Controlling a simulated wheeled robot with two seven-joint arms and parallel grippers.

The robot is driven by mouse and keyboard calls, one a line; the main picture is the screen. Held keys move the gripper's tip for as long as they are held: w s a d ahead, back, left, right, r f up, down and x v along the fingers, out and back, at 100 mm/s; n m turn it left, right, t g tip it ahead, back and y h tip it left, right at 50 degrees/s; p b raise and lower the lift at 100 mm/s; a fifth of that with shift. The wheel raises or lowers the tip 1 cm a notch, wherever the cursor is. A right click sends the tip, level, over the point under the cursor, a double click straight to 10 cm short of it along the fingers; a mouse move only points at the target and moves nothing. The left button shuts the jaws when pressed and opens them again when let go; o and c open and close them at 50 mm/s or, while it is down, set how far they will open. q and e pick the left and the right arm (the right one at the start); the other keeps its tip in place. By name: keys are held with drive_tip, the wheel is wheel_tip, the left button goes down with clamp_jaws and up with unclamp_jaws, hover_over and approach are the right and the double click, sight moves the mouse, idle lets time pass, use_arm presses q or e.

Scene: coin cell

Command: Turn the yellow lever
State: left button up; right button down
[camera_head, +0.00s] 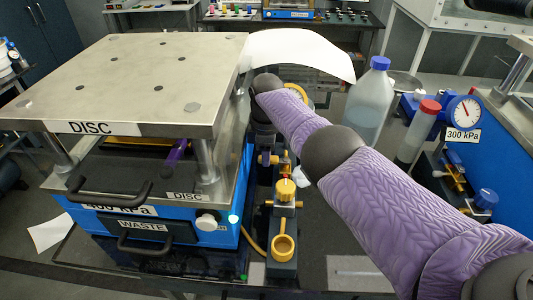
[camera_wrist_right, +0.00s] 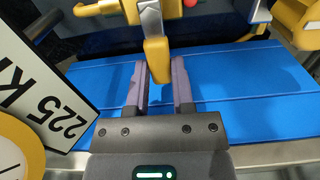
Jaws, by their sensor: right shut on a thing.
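The yellow lever (camera_wrist_right: 157,61) shows in the right wrist view, hanging down from a yellow fitting. My right gripper (camera_wrist_right: 160,80) has its two purple-grey fingers on either side of the lever's lower end and is shut on it. In the head view my purple right arm reaches in from the lower right to behind the press, and I cannot make out its gripper or the lever there. My left gripper is not in view.
A press with a steel top plate (camera_head: 150,75) labelled DISC stands at left. Beside it is a yellow-knobbed valve (camera_head: 286,190). A blue-capped bottle (camera_head: 371,100), a red-capped bottle (camera_head: 418,135) and a gauge (camera_head: 465,111) stand at right. A 225 sign (camera_wrist_right: 40,90) is near the gripper.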

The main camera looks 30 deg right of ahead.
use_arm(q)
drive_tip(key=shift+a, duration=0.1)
use_arm(e)
drive_tip(key=shift+c, duration=2.4)
unclamp_jaws()
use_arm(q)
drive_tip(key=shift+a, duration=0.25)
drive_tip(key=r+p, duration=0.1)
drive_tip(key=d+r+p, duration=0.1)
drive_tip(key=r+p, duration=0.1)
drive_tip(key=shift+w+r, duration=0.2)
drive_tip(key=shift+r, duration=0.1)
use_arm(e)
wheel_tip(320, 180, up, 10)
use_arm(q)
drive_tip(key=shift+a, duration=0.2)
